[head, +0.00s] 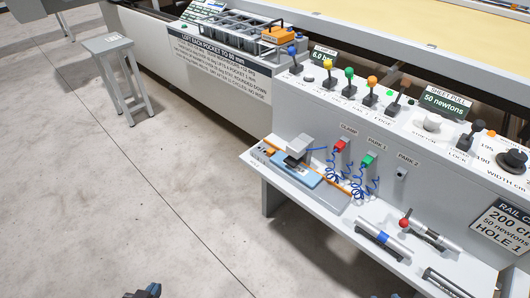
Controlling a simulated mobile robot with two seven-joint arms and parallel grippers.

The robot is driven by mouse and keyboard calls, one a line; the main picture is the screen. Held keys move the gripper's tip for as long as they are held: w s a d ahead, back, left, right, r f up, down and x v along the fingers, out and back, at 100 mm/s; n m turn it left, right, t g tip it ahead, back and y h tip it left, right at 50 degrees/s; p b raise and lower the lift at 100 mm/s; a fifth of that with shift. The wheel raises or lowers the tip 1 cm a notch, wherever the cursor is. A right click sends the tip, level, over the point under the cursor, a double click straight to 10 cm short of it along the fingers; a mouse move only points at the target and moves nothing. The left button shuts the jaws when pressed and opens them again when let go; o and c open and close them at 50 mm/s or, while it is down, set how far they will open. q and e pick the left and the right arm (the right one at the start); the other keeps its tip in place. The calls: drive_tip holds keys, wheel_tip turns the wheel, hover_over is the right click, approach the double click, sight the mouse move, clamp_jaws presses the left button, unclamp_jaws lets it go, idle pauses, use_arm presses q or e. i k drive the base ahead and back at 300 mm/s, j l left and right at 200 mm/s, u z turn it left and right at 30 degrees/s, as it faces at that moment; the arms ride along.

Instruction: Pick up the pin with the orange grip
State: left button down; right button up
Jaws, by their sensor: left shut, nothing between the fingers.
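I cannot make out for certain a pin with an orange grip. A thin orange strip (334,184) lies along the blue plate on the low shelf, and a small orange part (270,151) is at that shelf's left end; neither is clearly a pin. A silver cylinder with a blue band (384,240) and another with a red knob (432,234) lie on the shelf's right part. My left gripper (150,291) shows at the bottom edge, shut and empty, over the floor, away from the shelf. Only a dark sliver of my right gripper (395,296) shows at the bottom edge.
The grey shelf (300,213) juts from a console with coloured levers (349,76). Red (339,146) and green (368,160) plugs with coiled blue cords hang above it. A stool (107,45) stands left; floor between is clear.

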sight(271, 151)
drive_tip(key=z, duration=0.25)
drive_tip(key=i+j+z, duration=0.2)
drive_tip(key=z, duration=0.2)
drive_tip(key=i+j+z, duration=0.15)
drive_tip(key=j+z, duration=0.3)
drive_tip(key=i+j+z, duration=0.1)
drive_tip(key=j, duration=0.25)
drive_tip(key=i+j+z, duration=0.1)
drive_tip(key=j, duration=0.25)
drive_tip(key=i, duration=0.1)
